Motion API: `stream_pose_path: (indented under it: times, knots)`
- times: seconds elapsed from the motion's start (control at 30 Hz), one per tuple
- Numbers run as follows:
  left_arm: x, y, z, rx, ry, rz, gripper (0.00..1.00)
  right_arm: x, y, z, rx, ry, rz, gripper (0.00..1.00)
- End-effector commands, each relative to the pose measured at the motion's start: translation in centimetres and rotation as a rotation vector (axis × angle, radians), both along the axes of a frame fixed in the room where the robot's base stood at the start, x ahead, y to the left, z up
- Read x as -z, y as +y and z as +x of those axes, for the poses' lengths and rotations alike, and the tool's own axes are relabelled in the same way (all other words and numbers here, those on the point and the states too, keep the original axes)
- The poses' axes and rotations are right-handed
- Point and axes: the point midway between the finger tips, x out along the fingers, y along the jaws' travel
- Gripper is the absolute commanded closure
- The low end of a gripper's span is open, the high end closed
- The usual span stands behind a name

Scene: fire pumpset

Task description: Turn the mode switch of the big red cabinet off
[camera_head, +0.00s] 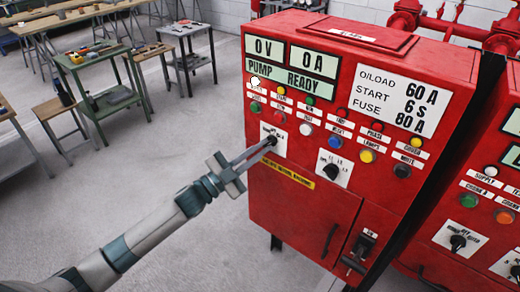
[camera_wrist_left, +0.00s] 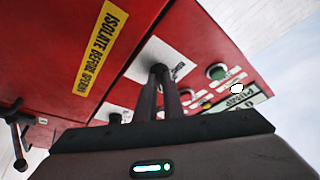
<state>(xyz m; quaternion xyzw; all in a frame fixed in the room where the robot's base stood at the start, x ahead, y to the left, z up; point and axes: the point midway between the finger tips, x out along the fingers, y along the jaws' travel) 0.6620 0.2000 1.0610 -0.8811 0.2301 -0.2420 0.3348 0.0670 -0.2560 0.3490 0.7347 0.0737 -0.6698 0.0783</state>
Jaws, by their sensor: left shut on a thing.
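The big red cabinet (camera_head: 300,205) stands in the middle right of the head view, with display windows and rows of coloured lamps and buttons. The mode switch (camera_head: 272,140) is a dark knob on a white plate at the cabinet's left side. My left gripper (camera_head: 268,145) reaches it from the lower left, its two long fingers shut on the knob. In the left wrist view the fingers (camera_wrist_left: 162,75) meet the knob in front of the white plate (camera_wrist_left: 178,62). The fingers hide most of the knob, so its pointer is unclear. My right gripper does not show.
A second black knob (camera_head: 332,171) on a white plate sits to the right. A handle (camera_head: 358,250) is lower on the cabinet. Another red cabinet (camera_head: 465,225) stands at the right edge. Workbenches, including a green one (camera_head: 95,75), stand behind left, with open floor between.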

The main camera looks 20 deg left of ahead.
Motion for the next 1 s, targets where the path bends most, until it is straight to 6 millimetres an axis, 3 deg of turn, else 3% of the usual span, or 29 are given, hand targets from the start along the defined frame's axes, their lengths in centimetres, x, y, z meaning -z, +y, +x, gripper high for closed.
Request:
stream_pose_path:
  times: [0.37,1.0]
  knots:
    - [0.15,-0.22,-0.07,0.0,0.046,-0.133,1.0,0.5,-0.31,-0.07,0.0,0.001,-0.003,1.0]
    - [0.12,-0.69,-0.23,0.0,0.217,-0.606,1.0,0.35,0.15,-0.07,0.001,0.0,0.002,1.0]
